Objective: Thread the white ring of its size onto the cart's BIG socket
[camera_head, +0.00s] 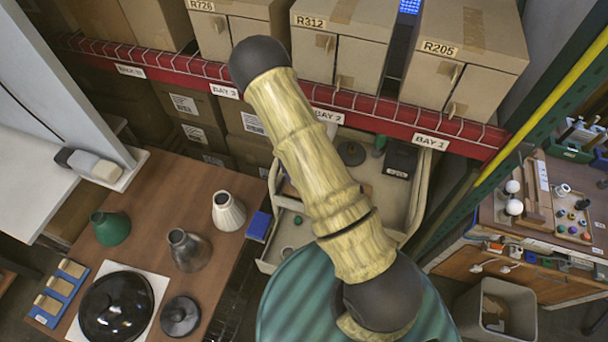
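The cream cart (402,197) stands in the middle, partly hidden behind my bamboo-patterned arm. A dark round piece (352,153) and a small green piece (379,147) are on its top; I cannot tell which part is the BIG socket. On the right bench, a small white round piece with a dark centre (563,190) lies among coloured knobs; it may be a white ring, but it is too small to tell. My gripper does not show; the arm runs down to a dark joint at the lower middle.
A brown table (150,250) at left holds green (110,228), grey (189,250) and white (228,211) shades and a black dome (115,306). A red shelf beam (285,101) with boxes crosses behind. A green post (478,190) separates cart and right bench (480,226). A bin (497,308) stands below.

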